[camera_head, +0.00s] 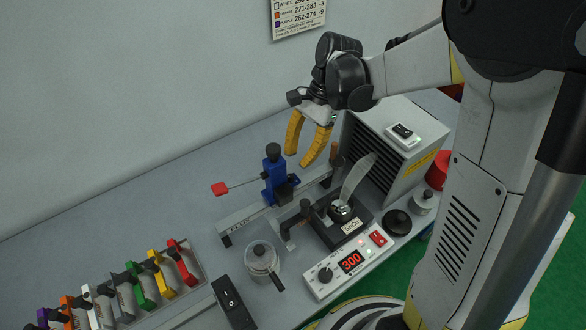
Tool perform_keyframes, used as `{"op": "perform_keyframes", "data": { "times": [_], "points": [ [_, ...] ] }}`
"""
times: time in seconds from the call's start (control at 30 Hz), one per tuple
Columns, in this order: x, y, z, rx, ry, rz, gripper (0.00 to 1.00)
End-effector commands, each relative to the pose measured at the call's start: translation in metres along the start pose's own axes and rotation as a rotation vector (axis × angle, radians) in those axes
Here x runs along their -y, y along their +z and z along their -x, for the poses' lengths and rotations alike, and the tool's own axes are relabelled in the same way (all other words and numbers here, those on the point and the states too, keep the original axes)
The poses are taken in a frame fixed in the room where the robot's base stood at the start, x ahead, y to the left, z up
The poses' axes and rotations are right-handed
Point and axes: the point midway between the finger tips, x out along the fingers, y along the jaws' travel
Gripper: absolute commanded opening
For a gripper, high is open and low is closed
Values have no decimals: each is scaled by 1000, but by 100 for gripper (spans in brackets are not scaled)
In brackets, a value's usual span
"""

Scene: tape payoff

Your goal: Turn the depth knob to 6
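My gripper (298,159) hangs over the bench with its two yellow fingers apart and nothing between them. It is above and slightly right of a blue upright unit (273,181) on a rail, not touching it as far as I can tell. A black knob (273,150) tops the blue unit, and a rod with a red end sticks out to its left. Another black knob (325,274) is on the white control panel (318,289), beside a red display reading 300. I cannot read a depth label or a knob scale at this size.
A pot marked SnCu (347,222) stands behind the panel. A vented grey box (395,150) is at the back right. A glass jar (262,258) stands left of the panel. Coloured clips (183,262) fill a rack at lower left. Bench left of the rail is clear.

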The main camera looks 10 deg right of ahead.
Motion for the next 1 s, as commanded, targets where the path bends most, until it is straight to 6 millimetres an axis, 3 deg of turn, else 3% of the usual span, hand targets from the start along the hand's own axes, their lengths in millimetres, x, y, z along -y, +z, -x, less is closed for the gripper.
{"op": "perform_keyframes", "data": {
  "times": [0.1, 0.3, 0.63, 0.67, 0.73, 1.0],
  "points": [
    [0, 0, 26, 0, 0, -1, 25],
    [0, 0, 51, 0, 0, 0, 25],
    [0, 0, 56, 0, 0, 1, 25],
    [0, 0, 56, 0, 0, 0, 36],
    [0, 0, 57, 0, -3, -12, 38],
    [-3, 0, 58, -2, -52, -263, 38]
  ]
}}
